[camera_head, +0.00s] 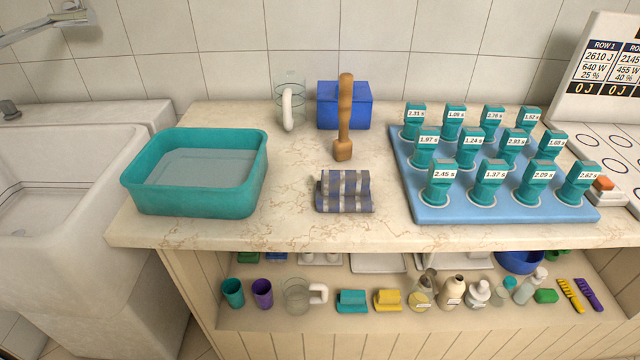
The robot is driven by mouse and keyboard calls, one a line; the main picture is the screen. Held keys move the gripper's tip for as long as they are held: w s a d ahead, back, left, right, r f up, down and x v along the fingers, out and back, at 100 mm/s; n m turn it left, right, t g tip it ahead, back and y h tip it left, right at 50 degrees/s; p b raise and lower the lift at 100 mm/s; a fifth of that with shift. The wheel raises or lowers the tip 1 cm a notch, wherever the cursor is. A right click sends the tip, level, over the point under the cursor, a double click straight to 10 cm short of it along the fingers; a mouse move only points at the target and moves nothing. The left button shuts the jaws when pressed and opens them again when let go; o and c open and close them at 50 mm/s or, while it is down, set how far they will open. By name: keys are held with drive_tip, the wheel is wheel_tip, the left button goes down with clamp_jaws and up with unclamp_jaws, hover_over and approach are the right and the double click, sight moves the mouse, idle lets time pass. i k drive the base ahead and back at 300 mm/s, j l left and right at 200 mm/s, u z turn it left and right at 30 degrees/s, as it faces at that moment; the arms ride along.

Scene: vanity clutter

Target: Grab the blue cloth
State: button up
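A folded cloth (344,191) with blue and grey stripes lies on the marbled countertop (290,215), near the front edge and about the middle. It is the only blue cloth that I can make out. Nothing covers it. My gripper is not in view, so its place and state do not show.
A wooden mallet-like tool (344,118) stands just behind the cloth, with a blue box (362,108) and glass mug (288,110) farther back. A teal basin (195,200) is left; a blue board (408,185) with teal timers is right. Bare counter flanks the cloth.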

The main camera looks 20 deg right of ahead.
sight(337, 191)
drive_tip(key=u, duration=0.55)
drive_tip(key=k+l+u, duration=0.1)
drive_tip(key=l+u, duration=0.2)
drive_tip(key=k+l+u, duration=0.1)
drive_tip(key=l+u, duration=0.25)
drive_tip(key=k+l, duration=0.45)
drive_tip(key=l, duration=0.3)
drive_tip(key=k+l, duration=0.25)
drive_tip(key=l, duration=0.1)
